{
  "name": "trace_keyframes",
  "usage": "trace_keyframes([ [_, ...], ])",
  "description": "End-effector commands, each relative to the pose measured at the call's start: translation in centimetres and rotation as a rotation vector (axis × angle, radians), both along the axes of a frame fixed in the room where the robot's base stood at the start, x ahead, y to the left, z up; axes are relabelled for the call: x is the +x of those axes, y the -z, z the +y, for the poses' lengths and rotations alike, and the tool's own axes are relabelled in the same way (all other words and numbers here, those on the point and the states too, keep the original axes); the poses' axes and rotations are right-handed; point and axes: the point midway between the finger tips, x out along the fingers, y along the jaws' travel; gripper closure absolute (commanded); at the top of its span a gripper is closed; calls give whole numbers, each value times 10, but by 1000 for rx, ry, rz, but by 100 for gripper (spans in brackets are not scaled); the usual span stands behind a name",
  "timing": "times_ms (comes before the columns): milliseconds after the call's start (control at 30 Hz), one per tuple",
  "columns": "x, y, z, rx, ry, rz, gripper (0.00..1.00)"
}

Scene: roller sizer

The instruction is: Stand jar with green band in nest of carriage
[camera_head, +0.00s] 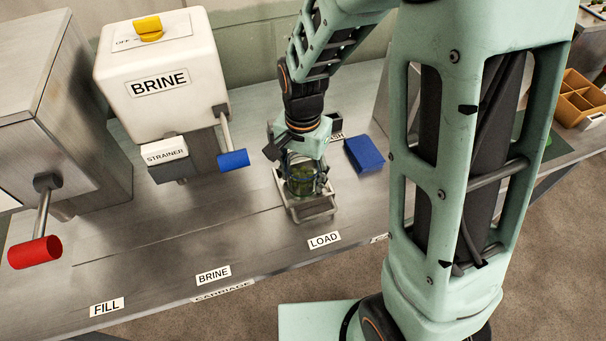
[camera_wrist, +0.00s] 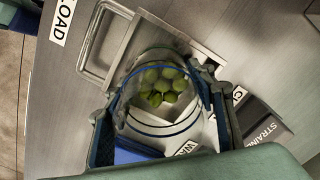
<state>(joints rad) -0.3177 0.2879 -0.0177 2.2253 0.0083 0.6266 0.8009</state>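A clear glass jar (camera_head: 301,184) with round green pieces inside stands upright at the carriage (camera_head: 312,211), above LOAD. In the wrist view the jar (camera_wrist: 160,90) shows thin blue lines around it; a green band cannot be made out clearly. My gripper (camera_head: 304,170) is above the jar, with one finger on each side. In the wrist view my gripper (camera_wrist: 162,115) appears closed against the jar's sides. The carriage's metal frame (camera_wrist: 86,62) shows beyond the jar. The jar's base is partly hidden, so I cannot tell whether it rests in the nest or just above it.
A blue block (camera_head: 364,154) lies right of the carriage. The BRINE machine (camera_head: 160,75) with its blue-handled lever (camera_head: 233,159) stands left, and a red-handled lever (camera_head: 35,252) is farther left. The bench front between FILL and LOAD is clear.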

Motion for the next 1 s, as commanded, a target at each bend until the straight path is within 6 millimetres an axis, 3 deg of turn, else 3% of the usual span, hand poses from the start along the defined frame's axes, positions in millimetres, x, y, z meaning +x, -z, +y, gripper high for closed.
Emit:
trace_keyframes([
  [467,0,-7,0,0,0,-1,42],
  [1000,1,-108,0,1,0,-3,42],
])
